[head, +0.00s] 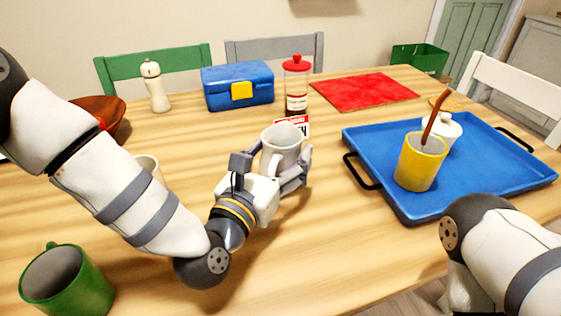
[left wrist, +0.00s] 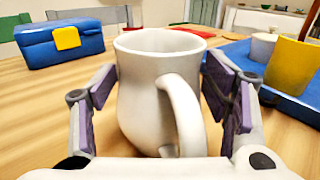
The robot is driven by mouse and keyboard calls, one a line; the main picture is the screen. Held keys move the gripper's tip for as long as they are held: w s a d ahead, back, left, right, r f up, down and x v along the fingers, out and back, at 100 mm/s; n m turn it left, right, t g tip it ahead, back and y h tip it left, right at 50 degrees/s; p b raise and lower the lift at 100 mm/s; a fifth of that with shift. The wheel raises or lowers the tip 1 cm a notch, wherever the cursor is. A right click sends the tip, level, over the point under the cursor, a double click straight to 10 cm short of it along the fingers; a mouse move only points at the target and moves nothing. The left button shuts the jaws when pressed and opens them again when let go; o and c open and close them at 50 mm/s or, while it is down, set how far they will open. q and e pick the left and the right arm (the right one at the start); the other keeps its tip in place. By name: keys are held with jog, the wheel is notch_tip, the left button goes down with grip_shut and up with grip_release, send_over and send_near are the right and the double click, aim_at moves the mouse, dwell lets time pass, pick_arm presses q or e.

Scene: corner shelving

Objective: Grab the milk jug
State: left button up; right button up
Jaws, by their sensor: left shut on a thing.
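The white milk jug (head: 281,152) stands upright near the middle of the wooden table in the head view. It also fills the middle of the left wrist view (left wrist: 150,90), with its handle facing my wrist and slightly to the right. My left gripper (head: 287,168) is around the jug, one finger on each side, shut on its body. In the left wrist view the purple-padded fingers flank the jug. Whether its base touches the table is hard to tell. My right arm shows at the lower right of the head view, but its gripper's fingers are not visible.
A blue tray (head: 395,207) at right holds a yellow cup (head: 419,162) and a white lidded pot (head: 442,132). A red-capped bottle (head: 297,85) and blue box (head: 238,87) stand behind the jug. A green mug (head: 68,283) is front left. The table's front middle is clear.

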pick_arm(q)
jog(key=shift+r, duration=0.1)
jog(key=shift+r, duration=0.6)
jog(key=s+r+p, duration=0.6)
jog(key=s+r, duration=0.5)
jog(key=s, duration=0.3)
jog(key=shift+d+r, duration=0.15)
jog(key=shift+r, duration=0.25)
pick_arm(e)
jog(key=w+r+t, duration=0.2)
jog(key=w+r, duration=0.4)
jog(key=r, duration=0.1)
jog(key=shift+w, duration=0.2)
